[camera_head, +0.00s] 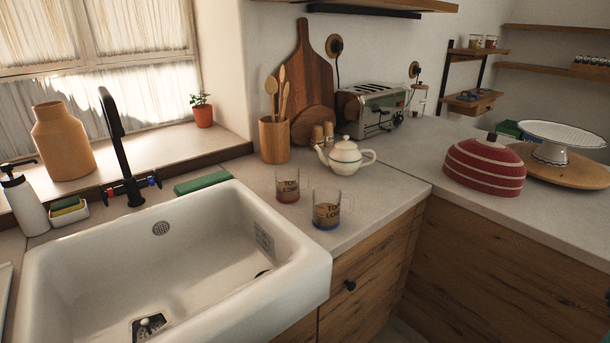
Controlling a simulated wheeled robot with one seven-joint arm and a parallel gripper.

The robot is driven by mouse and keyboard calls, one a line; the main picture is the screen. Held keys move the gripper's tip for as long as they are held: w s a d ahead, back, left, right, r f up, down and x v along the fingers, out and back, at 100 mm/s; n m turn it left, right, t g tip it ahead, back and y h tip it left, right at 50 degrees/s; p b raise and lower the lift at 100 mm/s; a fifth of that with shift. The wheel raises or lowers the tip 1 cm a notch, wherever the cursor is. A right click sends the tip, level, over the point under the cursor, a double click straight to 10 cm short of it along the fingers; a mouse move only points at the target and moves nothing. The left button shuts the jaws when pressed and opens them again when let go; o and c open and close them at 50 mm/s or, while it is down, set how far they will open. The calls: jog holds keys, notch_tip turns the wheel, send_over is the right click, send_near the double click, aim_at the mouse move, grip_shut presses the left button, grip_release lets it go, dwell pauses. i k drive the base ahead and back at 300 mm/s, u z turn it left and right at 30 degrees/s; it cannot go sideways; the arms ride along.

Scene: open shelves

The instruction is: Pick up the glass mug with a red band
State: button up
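The glass mug with a red band (287,187) stands upright on the light counter, just behind the right rim of the sink. Its reddish band is at the base and dark lettering is on its side. A second glass mug with a blue band (326,210) stands in front of it and to the right, close to the counter's front edge. Its handle points right. The two mugs look close together but apart. My gripper is not in view.
A white teapot (345,157) stands behind the mugs, beside a wooden utensil holder (274,140). A green sponge (202,182) lies left of the mugs. The deep white sink (70,262) fills the front left. Counter right of the teapot is clear up to the red striped dome (484,165).

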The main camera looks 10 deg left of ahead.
aim_at(287, 177)
jog(key=u, duration=0.35)
jog(key=i, duration=0.95)
jog(key=u, duration=0.5)
